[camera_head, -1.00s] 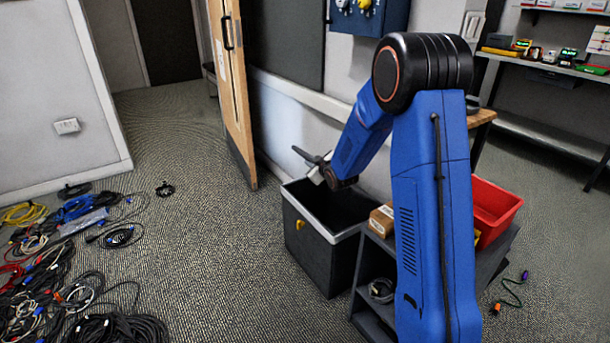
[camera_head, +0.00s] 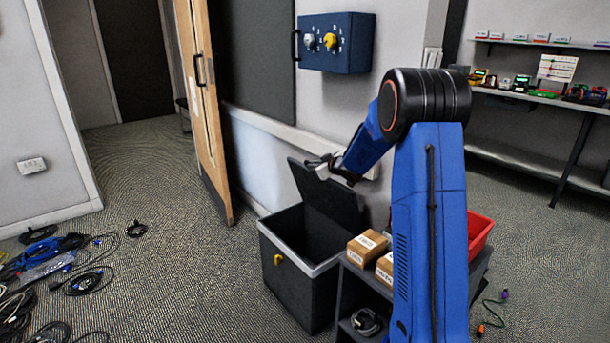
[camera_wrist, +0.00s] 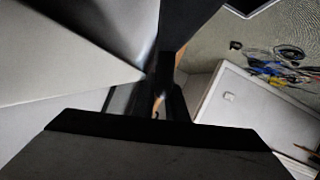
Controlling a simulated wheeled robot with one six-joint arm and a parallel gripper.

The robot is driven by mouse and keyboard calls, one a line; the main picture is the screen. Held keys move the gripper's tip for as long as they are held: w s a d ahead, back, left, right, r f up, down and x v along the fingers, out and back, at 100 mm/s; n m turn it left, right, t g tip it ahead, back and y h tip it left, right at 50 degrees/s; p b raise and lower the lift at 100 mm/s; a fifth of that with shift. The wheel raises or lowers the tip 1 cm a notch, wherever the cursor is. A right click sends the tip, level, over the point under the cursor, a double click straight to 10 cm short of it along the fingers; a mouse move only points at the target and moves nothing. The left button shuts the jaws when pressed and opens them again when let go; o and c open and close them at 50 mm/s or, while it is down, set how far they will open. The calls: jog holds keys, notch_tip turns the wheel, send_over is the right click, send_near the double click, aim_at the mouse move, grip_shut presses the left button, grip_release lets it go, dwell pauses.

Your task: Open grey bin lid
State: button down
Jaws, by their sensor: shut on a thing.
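The bin (camera_head: 300,285) is a dark box with a light rim and a yellow tag on its front, left of the dark shelf unit. Its dark lid (camera_head: 324,195) stands raised and tilted at the bin's back, and part of the bin's dark inside shows. My gripper (camera_head: 320,168) is at the lid's upper right edge, shut on it. The fingertips are small in the head view, and the exact grip is hard to see. In the wrist view, large grey and dark surfaces fill the near part, and I cannot tell which of them is the lid.
The shelf unit (camera_head: 341,293) with small cardboard boxes (camera_head: 366,246) stands close right of the bin, with a red tray (camera_head: 481,233) behind my arm. A wooden door (camera_head: 203,110) stands open at the left. Cables (camera_head: 45,260) litter the left floor. A blue wall box (camera_head: 337,43) hangs above.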

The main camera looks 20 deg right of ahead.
jog(key=shift+w+d+r, duration=0.15)
jog(key=shift+w+d, duration=0.05)
jog(key=shift+d, duration=0.35)
jog(key=shift+w+d+r, duration=0.2)
jog(key=shift+d, duration=0.35)
jog(key=shift+w+d+r, duration=0.15)
jog(key=shift+w+d, duration=0.05)
jog(key=shift+d, duration=0.35)
jog(key=c, duration=2)
grip_release()
jog(key=shift+c, duration=0.2)
jog(key=v, duration=1.7)
jog(key=shift+s, duration=0.2)
jog(key=shift+d+r, duration=0.1)
jog(key=shift+d, duration=0.05)
